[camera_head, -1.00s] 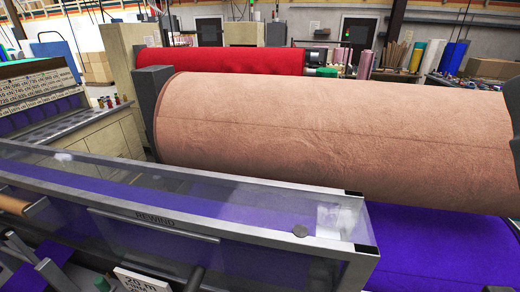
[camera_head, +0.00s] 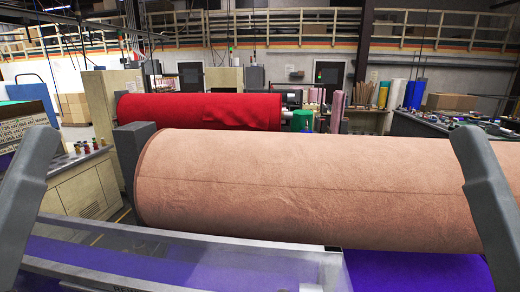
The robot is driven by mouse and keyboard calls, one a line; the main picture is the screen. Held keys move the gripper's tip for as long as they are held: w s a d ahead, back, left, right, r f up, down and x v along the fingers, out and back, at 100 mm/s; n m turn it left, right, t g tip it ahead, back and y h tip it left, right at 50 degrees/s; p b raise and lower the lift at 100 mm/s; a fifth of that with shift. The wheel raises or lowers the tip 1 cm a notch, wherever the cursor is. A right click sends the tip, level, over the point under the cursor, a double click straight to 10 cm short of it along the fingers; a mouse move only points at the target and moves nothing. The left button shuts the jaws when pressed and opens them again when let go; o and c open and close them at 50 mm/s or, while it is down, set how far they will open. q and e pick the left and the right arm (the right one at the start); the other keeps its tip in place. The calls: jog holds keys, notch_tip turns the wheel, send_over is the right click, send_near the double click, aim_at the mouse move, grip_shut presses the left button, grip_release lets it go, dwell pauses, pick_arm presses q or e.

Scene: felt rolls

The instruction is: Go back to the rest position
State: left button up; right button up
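My two grey arm links rise at the left and right edges of the head view. Neither gripper is in view, so I cannot see their fingers or whether they hold anything. A large pinkish-brown felt roll (camera_head: 310,185) lies across the middle, between and beyond my arms. The right arm link covers part of its right side. Purple felt (camera_head: 415,268) shows below the roll at the lower right.
A clear-topped machine cover with a grey metal frame (camera_head: 250,250) crosses the front. A red felt roll (camera_head: 200,110) lies behind the brown one. A beige cabinet (camera_head: 88,185) stands at the left, and a cluttered table (camera_head: 425,122) at the back right.

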pick_arm(q)
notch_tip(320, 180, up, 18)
jog(key=p, duration=1.6)
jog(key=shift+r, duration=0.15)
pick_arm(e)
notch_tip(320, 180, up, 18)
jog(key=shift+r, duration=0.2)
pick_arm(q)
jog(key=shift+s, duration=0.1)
